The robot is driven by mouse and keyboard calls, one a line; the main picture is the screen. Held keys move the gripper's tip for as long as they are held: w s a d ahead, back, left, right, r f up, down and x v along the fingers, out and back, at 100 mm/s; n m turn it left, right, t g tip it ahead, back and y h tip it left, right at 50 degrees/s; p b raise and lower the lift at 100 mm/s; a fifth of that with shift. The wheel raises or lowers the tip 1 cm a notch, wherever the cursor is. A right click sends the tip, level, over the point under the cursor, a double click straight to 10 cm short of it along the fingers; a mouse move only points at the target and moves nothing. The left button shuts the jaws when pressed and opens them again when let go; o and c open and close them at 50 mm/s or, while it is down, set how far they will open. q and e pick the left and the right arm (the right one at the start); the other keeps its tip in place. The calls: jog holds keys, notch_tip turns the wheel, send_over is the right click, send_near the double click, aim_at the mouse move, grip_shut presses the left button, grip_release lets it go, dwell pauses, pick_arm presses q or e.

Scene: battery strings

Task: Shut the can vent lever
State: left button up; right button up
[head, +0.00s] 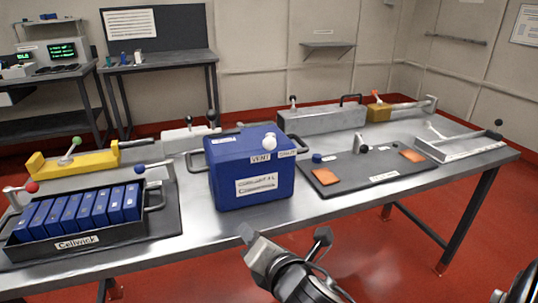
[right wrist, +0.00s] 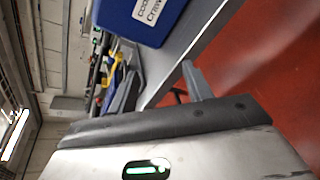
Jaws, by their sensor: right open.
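The blue can (head: 250,180) stands upright near the front edge of the metal table, with dark side handles. Its vent lever (head: 269,142) shows as a white knob at the upper front, above a "VENT" label and beside a smaller label I cannot read surely. The lever's arm is mostly hidden, so its angle is unclear. My right gripper (head: 286,236) is open and empty, in front of the table, below and right of the can, apart from it. In the right wrist view its fingers (right wrist: 160,90) point towards the can's lower part (right wrist: 140,18). My left gripper is not in view.
A black crate of blue cells (head: 78,241) is left of the can, with a yellow lever fixture (head: 75,163) behind. A dark board (head: 345,182) with orange pads lies right. Floor before the table is clear.

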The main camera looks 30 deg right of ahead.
aim_at(270, 145)
jog(key=w+d+r+n+t+h, duration=0.1)
jog(key=d+r+n+h, duration=0.25)
jog(key=r, duration=0.25)
jog(key=d+r+n+t+h, duration=0.1)
jog(key=d+r+n+h, duration=0.1)
jog(key=r+n, duration=0.3)
jog(key=x, duration=1)
jog(key=b+x, duration=0.1)
jog(key=x, duration=0.4)
jog(key=shift+w+d+r, duration=0.15)
jog(key=shift+w+r, duration=0.15)
jog(key=shift+w, duration=0.1)
grip_shut()
